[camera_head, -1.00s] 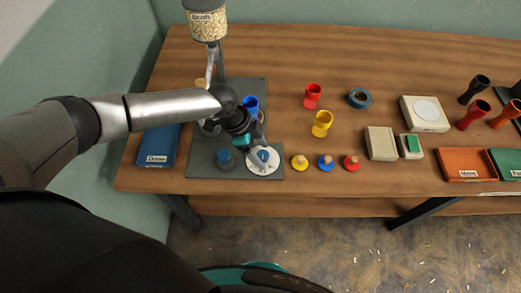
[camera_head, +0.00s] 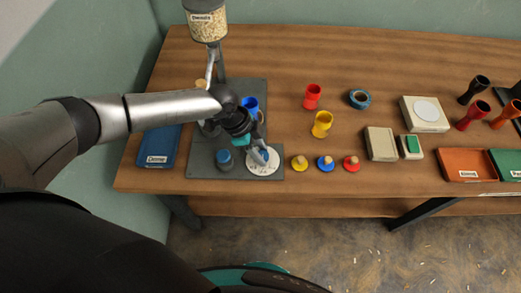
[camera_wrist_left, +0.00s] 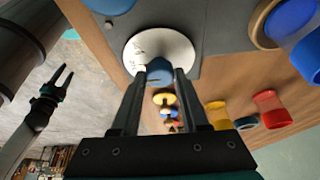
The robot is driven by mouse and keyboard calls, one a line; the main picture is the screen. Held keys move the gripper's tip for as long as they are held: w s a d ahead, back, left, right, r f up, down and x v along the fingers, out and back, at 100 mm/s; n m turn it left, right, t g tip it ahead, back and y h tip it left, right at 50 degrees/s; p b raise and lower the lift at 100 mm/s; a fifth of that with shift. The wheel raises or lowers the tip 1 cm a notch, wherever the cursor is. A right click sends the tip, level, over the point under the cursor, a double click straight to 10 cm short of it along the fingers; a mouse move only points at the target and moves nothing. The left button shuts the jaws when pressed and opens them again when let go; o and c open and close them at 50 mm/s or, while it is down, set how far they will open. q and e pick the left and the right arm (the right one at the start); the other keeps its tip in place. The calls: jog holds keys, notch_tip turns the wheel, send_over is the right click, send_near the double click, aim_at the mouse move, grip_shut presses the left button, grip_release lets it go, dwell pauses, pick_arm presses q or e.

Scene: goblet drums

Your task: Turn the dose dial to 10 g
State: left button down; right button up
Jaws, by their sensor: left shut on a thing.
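The dose dial is a white disc (camera_head: 262,168) with small marks and a blue knob, at the front right corner of a grey base plate. It also shows as a white disc (camera_wrist_left: 140,44) in the left wrist view, where the marks are too small to read. My left gripper (camera_head: 263,156) is over the dial, shut on its blue knob (camera_wrist_left: 159,71). The fingers partly hide the knob in the head view. My right gripper (camera_wrist_left: 63,76) shows at the left of the left wrist view, open, empty and away from the table.
A hopper of grains (camera_head: 207,22) stands above the plate (camera_head: 213,178). A blue cup (camera_head: 250,103) stands behind my left gripper. A blue tray (camera_head: 158,147) lies left; yellow, blue and red knobbed pieces (camera_head: 325,163) stand right of the dial.

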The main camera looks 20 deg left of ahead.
pick_arm(q)
jog(key=shift+s+r+n+p, duration=0.1)
jog(key=shift+r+n+p, duration=0.1)
jog(key=shift+n+p, duration=0.65)
jog(key=n+t+p, duration=0.1)
jog(key=n+p, duration=0.1)
jog(key=p, duration=0.1)
jog(key=n+t+y+p, duration=0.1)
jog(key=n+p, duration=0.1)
jog(key=p, duration=0.1)
jog(key=shift+s+d+n+p, duration=0.1)
jog(key=shift+d+n+p, duration=0.05)
jog(key=shift+n+p, duration=0.15)
jog(key=shift+f+n+t+y+p, duration=0.1)
jog(key=shift+n+t+y+p, duration=0.5)
jog(key=shift+n+p, duration=1.1)
jog(key=shift+c, duration=2.1)
grip_release()
